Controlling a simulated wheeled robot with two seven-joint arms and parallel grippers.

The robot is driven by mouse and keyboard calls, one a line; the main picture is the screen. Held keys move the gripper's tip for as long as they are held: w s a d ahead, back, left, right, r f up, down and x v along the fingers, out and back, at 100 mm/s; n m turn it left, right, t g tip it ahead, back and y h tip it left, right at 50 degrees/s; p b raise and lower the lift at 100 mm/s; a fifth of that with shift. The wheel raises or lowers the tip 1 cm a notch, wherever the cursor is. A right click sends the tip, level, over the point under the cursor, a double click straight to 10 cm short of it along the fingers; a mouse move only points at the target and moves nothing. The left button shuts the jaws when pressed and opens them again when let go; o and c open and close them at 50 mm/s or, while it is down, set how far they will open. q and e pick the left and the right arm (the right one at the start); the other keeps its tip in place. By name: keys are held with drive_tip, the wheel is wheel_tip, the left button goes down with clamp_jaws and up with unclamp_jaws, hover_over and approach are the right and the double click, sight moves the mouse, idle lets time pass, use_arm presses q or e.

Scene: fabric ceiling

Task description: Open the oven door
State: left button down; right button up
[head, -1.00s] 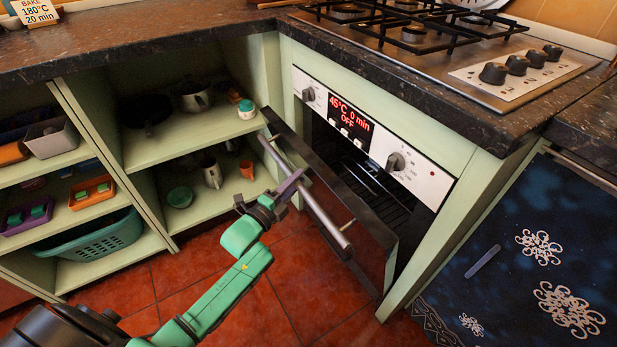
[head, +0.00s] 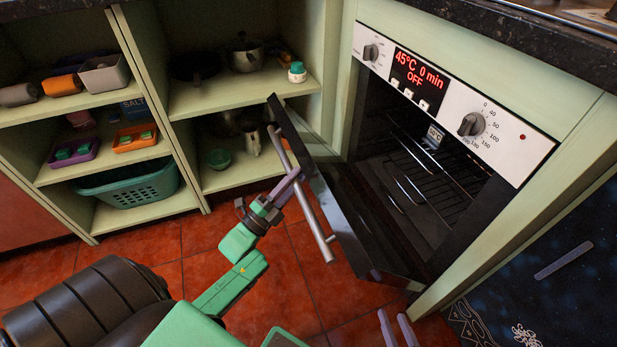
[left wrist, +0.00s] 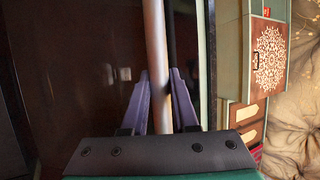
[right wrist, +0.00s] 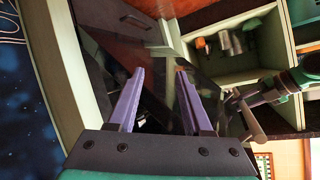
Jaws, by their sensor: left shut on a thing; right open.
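The oven door (head: 345,215) is tilted partly open, its top edge swung out from the oven (head: 430,165). A metal bar handle (head: 312,213) runs along its outer face. My left gripper (head: 292,180) is shut on this handle; the left wrist view shows the bar (left wrist: 156,60) between its two purple fingers (left wrist: 158,98). My right gripper (head: 396,325) shows at the bottom edge of the head view. Its fingers (right wrist: 160,92) are apart and empty in the right wrist view, in front of the dark door (right wrist: 125,60).
The oven's wire rack (head: 430,180) shows inside. Open shelves (head: 250,95) with pots and a teal basket (head: 130,188) stand left of the oven. A dark blue patterned front (head: 560,290) is at the right. Red floor tiles (head: 300,270) lie clear below the door.

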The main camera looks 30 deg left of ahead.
use_arm(q)
drive_tip(key=shift+n+t, duration=0.5)
drive_tip(key=shift+t, duration=0.1)
drive_tip(key=shift+s+a+f+b, duration=0.55)
drive_tip(key=shift+s+f+b, duration=0.15)
drive_tip(key=shift+f+b, duration=0.15)
drive_tip(key=shift+s+a+f+b, duration=0.55)
drive_tip(key=shift+s+f+b, duration=0.15)
drive_tip(key=shift+f, duration=0.25)
use_arm(e)
drive_tip(key=shift+t, duration=0.5)
drive_tip(key=shift+w+f, duration=0.15)
drive_tip(key=shift+f, duration=2.1)
use_arm(q)
drive_tip(key=c, duration=0.7)
unclamp_jaws()
drive_tip(key=shift+w, duration=0.1)
